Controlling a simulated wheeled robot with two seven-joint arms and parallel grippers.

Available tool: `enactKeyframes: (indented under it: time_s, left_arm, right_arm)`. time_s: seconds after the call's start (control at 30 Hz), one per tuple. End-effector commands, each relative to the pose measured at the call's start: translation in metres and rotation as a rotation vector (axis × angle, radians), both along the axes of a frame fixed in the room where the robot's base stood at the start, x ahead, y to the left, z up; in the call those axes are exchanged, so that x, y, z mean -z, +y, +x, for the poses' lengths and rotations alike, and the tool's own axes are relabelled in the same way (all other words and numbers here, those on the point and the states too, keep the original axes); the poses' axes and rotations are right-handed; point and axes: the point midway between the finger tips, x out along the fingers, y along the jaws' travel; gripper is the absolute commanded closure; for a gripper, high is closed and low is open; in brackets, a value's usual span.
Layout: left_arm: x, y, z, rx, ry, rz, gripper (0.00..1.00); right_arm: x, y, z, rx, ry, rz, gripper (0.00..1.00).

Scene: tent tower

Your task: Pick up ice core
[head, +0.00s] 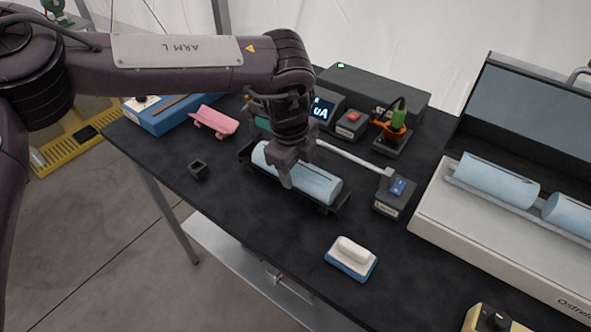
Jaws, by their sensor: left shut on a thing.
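A light blue ice core (316,184), a cylinder, lies lengthwise in a dark tray (334,208) on the black table. My left gripper (287,178) comes down from above and is shut on the ice core near its middle. The gripper hides part of the core's top. The core still appears to be in or just over the tray; I cannot tell whether it is lifted. Two more light blue cores, one on the left (496,180) and one cut off by the right edge (570,215), lie in an open case at the right. My right gripper is not in view.
The open white case (455,232) fills the table's right side. A small switch box (394,196) stands right of the tray, and a white block on a blue base (351,257) lies in front. A pink holder (214,122) and a small black cube (198,170) are left. Instruments crowd the back.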

Motion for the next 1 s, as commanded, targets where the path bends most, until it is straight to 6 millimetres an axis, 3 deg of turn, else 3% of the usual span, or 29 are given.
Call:
enactKeyframes:
  time_s: [0.1,0.37,0.57,0.77,1.0]
  left_arm:
    - [-0.002,0.000,0.000,0.000,-0.002,-0.001,0.86]
    - [-0.003,0.000,0.001,0.000,-0.002,-0.002,0.86]
    - [-0.017,-0.001,0.001,-0.001,-0.004,-0.003,0.86]
    - [-0.057,-0.001,0.002,-0.001,-0.007,-0.005,0.86]
    - [-0.126,-0.001,0.001,-0.001,-0.007,-0.005,0.86]
  right_arm:
    - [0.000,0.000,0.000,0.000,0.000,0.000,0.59]
    - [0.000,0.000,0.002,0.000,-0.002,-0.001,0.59]
    - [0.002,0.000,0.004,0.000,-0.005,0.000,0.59]
    - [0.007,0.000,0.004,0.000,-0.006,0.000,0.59]
    - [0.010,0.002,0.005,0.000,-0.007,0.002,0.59]
